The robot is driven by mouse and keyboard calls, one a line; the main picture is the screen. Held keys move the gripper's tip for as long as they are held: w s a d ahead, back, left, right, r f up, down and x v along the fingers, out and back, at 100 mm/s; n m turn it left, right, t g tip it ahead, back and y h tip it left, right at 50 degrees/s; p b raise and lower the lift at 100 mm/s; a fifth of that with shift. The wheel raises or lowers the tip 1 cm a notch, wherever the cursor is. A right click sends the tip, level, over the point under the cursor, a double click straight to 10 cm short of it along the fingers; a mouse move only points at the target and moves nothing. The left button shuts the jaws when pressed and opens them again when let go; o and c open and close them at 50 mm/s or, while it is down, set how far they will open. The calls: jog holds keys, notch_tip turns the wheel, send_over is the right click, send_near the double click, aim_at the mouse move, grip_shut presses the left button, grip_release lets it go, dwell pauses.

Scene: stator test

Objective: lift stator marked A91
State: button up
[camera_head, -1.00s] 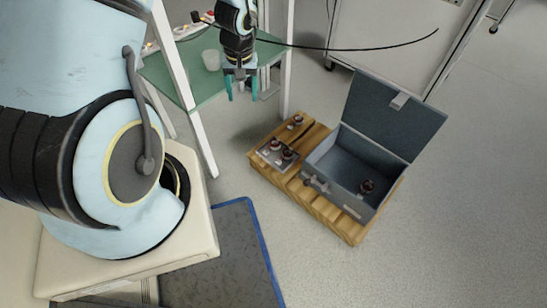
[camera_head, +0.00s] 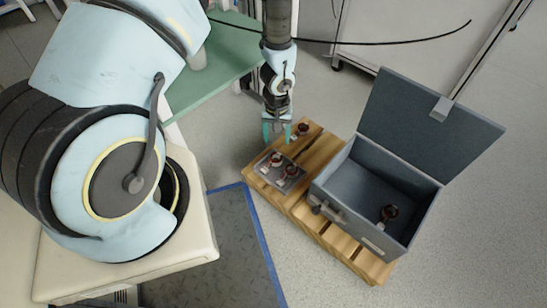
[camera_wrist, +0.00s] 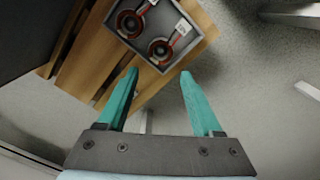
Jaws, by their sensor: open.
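My gripper (camera_head: 277,134) is open and empty, fingers pointing down, above the back left of the wooden pallet. In the wrist view, its teal fingers (camera_wrist: 159,76) are apart, with the tray beyond their tips. Two dark and red stators sit in a small grey tray (camera_wrist: 113,27): one (camera_wrist: 131,22) at left and one (camera_wrist: 161,48) nearer the fingers. In the head view these are the left stator (camera_head: 276,159) and right stator (camera_head: 291,171). Another stator (camera_head: 303,129) stands on the wood behind the tray. One more (camera_head: 389,213) is inside the grey case. Their markings are unreadable.
The open grey case (camera_head: 340,208) stands on the right of the wooden pallet (camera_head: 308,215), its lid (camera_head: 425,125) raised at the back. A green table (camera_head: 225,62) is behind left. A blue-edged dark mat (camera_head: 225,240) lies in front. Floor at right is clear.

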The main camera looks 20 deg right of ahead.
jog(key=b, duration=0.1)
send_over(276, 160)
jog(key=f, duration=0.4)
jog(key=shift+w+d+f, duration=0.1)
jog(key=shift+w+f, duration=0.05)
jog(key=shift+w, duration=0.15)
jog(key=shift+s+f+b, duration=0.15)
jog(key=shift+f+b, duration=0.6)
jog(key=shift+f, duration=0.6)
jog(key=shift+s+f+b, duration=0.1)
jog(key=shift+f+b, duration=0.6)
jog(key=shift+f, duration=0.65)
jog(key=shift+c, duration=0.2)
grip_shut()
